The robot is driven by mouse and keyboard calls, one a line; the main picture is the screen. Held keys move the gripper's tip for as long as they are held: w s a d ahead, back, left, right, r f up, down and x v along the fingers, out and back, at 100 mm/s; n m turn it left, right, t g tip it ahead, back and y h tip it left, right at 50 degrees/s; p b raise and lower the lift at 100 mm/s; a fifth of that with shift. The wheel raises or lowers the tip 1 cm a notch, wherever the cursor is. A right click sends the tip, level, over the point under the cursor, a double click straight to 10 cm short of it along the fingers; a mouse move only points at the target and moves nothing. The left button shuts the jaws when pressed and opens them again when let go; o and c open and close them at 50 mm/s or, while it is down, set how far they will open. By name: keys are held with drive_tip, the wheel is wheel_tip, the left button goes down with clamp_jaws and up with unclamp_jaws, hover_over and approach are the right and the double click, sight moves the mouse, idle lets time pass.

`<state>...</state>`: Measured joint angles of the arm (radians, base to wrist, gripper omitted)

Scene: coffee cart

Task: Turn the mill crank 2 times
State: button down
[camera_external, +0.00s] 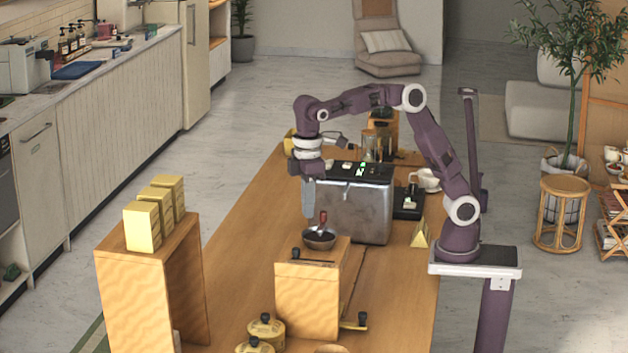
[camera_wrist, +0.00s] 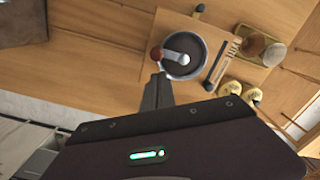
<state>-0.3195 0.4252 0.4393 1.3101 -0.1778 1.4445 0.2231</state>
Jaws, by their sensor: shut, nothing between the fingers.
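The mill is a wooden box (camera_external: 306,300) on the counter with a dark bowl (camera_external: 319,241) on top. The bowl also shows in the wrist view (camera_wrist: 186,68). Its crank has a red knob (camera_external: 323,216); in the wrist view the knob (camera_wrist: 156,53) is at the bowl's left rim, with the pale crank arm (camera_wrist: 174,55) running to the centre. My gripper (camera_external: 308,214) points down just left of the knob in the external view. In the wrist view my gripper (camera_wrist: 159,77) is shut and empty, its tips just below the knob. I cannot tell whether they touch it.
A steel coffee machine (camera_external: 356,210) stands right behind the mill. A wooden stand (camera_external: 150,280) with yellow boxes (camera_external: 142,226) is at the left. Yellow-lidded tins (camera_external: 266,329) stand in front of the mill. The counter (camera_external: 237,246) between stand and mill is clear.

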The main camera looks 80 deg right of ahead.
drive_tip(key=shift+f, duration=1.5)
drive_tip(key=shift+r, duration=0.15)
drive_tip(key=shift+r, duration=0.75)
